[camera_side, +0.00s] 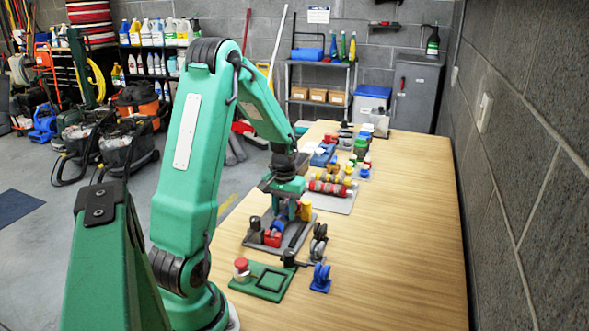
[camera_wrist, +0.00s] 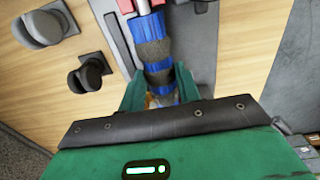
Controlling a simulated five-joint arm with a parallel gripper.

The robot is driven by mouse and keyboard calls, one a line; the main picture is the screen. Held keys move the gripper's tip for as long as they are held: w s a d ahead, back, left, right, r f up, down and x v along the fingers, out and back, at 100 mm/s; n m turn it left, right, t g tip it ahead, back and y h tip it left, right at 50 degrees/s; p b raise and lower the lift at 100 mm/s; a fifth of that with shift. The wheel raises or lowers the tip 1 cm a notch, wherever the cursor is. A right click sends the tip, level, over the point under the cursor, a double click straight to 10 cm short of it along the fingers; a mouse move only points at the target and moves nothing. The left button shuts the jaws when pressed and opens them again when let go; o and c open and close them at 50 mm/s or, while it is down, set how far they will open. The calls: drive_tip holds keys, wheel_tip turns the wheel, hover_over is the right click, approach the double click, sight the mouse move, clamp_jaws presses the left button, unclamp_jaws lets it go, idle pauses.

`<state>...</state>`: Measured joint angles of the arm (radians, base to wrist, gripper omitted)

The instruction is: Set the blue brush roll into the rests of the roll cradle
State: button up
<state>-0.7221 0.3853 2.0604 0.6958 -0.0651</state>
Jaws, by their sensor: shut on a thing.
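The blue brush roll (camera_wrist: 152,28), with dark grey bristle bands, runs up the wrist view from between my green fingers. My gripper (camera_wrist: 160,78) is shut on it near its lower end. In the side view my gripper (camera_side: 291,210) is low over a dark grey base plate (camera_side: 262,245) that carries a red and blue part (camera_side: 272,235); this looks like the roll cradle, but I cannot be sure. In the wrist view a red and silver part shows at the roll's far end. My fingers hide the near end, and I cannot tell whether the roll touches the rests.
Red and yellow rolls (camera_side: 328,187) lie on a grey plate behind my gripper. A green base with a red button (camera_side: 242,264), a blue part (camera_side: 321,277) and dark wheels (camera_side: 318,243) stand in front. The table's right side is clear; a block wall runs beyond it.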

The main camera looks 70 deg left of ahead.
sight(284, 212)
drive_tip(key=shift+f, duration=0.25)
drive_tip(key=o, duration=1.1)
drive_tip(key=shift+r, duration=0.1)
drive_tip(key=shift+r, duration=3.8)
